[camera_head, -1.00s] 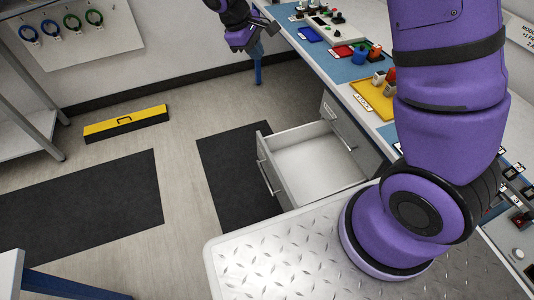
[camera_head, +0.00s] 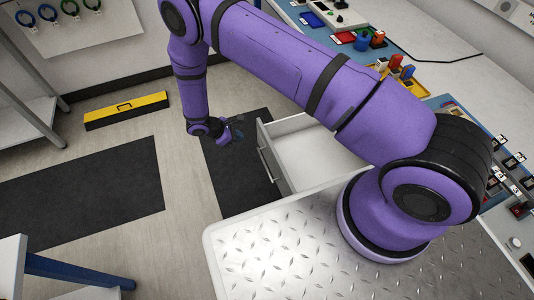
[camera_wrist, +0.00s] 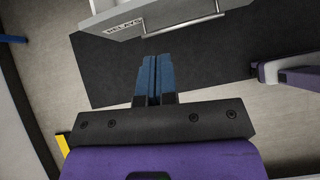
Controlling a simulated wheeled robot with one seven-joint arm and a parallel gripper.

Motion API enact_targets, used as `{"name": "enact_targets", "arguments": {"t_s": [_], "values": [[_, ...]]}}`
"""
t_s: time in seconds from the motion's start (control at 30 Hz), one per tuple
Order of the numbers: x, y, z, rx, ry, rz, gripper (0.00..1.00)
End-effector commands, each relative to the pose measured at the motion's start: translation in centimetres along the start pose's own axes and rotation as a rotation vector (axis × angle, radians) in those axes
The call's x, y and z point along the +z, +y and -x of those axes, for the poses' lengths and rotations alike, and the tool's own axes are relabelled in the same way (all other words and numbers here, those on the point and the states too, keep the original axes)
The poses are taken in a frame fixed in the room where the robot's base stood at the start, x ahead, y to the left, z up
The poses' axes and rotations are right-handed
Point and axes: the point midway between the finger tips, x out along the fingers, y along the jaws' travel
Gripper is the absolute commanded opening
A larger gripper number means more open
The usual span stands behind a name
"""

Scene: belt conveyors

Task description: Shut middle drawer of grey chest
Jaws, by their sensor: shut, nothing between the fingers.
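An open drawer (camera_head: 306,150) juts out from under the workbench in the head view; its inside looks empty. Its front panel with a bar handle faces left, and also shows at the top of the wrist view (camera_wrist: 150,20), with a small label beside the handle. My arm hides most of the grey chest, so I cannot see the other drawers now. My gripper (camera_head: 236,131) hangs just left of the drawer front, apart from it. In the wrist view its blue fingers (camera_wrist: 153,72) are shut together with nothing between them, pointing toward the drawer front.
A black mat (camera_head: 236,178) lies on the floor beneath my gripper. The workbench (camera_head: 437,53) at right holds trays and small parts. A shelf (camera_head: 25,115) stands at far left. The floor between is clear.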

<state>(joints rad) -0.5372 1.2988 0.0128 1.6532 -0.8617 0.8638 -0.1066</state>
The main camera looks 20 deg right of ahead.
Motion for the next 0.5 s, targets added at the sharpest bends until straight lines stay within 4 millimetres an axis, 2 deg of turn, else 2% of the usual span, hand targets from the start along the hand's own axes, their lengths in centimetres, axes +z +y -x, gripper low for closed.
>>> {"name": "enact_targets", "arguments": {"t_s": [0.03,0.2,0.5], "values": [[-1.2,-0.9,-1.4,0.004,-0.014,0.032,0.0],[-3.4,-2.7,-4.2,0.018,-0.038,0.097,0.0],[-4.0,-3.2,-6.5,0.021,-0.046,0.117,0.0]]}}
